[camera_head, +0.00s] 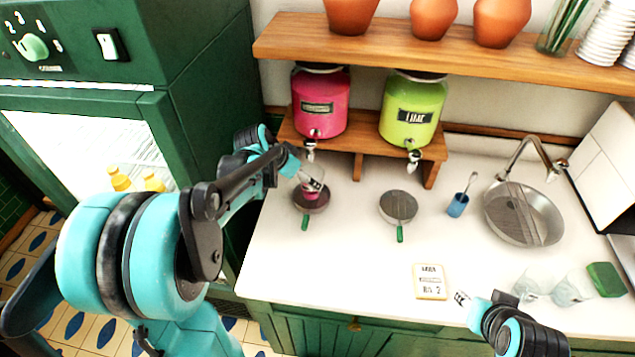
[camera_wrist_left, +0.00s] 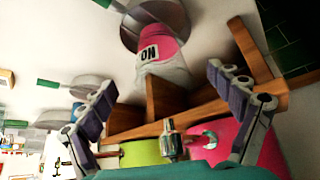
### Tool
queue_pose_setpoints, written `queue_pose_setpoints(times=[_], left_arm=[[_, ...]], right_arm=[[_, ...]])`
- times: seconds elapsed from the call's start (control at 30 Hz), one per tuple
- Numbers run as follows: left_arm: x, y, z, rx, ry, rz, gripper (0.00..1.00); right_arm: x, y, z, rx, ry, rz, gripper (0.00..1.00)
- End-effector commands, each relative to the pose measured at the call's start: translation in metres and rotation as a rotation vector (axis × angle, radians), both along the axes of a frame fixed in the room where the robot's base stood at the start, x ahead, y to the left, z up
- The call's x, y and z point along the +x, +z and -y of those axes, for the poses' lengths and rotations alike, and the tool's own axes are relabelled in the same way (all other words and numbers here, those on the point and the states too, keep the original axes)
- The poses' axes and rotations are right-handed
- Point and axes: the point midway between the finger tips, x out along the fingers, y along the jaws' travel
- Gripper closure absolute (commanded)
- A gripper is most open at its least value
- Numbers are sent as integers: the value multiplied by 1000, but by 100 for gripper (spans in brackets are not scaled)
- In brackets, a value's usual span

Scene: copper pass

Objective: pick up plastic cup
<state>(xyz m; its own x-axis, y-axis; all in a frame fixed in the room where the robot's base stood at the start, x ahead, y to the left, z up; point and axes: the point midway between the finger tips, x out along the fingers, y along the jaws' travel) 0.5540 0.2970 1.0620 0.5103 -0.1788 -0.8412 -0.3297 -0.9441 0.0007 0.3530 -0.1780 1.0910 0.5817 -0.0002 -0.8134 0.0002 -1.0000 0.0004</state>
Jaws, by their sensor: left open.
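The plastic cup (camera_head: 312,191) is clear with pink in its lower part and a dark-lettered label. It stands on a round strainer-like pan with a green handle (camera_head: 305,222), below the pink dispenser's tap. My left gripper (camera_head: 304,179) is at the cup, partly covering it. In the left wrist view the cup (camera_wrist_left: 163,65) appears between the two spread fingers of my left gripper (camera_wrist_left: 163,84), with visible gaps on both sides. My right gripper (camera_head: 462,298) is over the front of the counter, away from the cup; its finger opening is too small to judge.
A pink dispenser (camera_head: 320,100) and a lime one (camera_head: 412,108) stand on a wooden stand close above. A second pan (camera_head: 398,207), blue cup (camera_head: 458,205), sink (camera_head: 523,215), price card (camera_head: 431,282), clear glasses (camera_head: 566,291) and green sponge (camera_head: 606,279) are to the right.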

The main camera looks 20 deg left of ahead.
Motion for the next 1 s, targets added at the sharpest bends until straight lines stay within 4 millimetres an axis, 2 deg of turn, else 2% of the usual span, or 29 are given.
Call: queue_pose_setpoints(times=[0.4, 0.7, 0.77, 0.9, 0.93, 1.0], left_arm=[[30, -49, 11, 2, -1, 1, 9], [33, -53, 11, 1, 1, 0, 9], [33, -53, 12, 1, 1, 0, 22], [33, -53, 12, 1, 1, 0, 59], [33, -53, 12, 1, 1, 0, 65], [33, -53, 12, 1, 1, 0, 66]], right_arm=[[0, -23, 0, 0, 0, 0, 60], [0, -23, 0, 0, 0, 0, 60], [0, -23, 0, 0, 0, 0, 60], [0, -23, 0, 0, 0, 0, 60], [0, -23, 0, 0, 0, 0, 60], [0, -23, 0, 0, 0, 0, 60]])
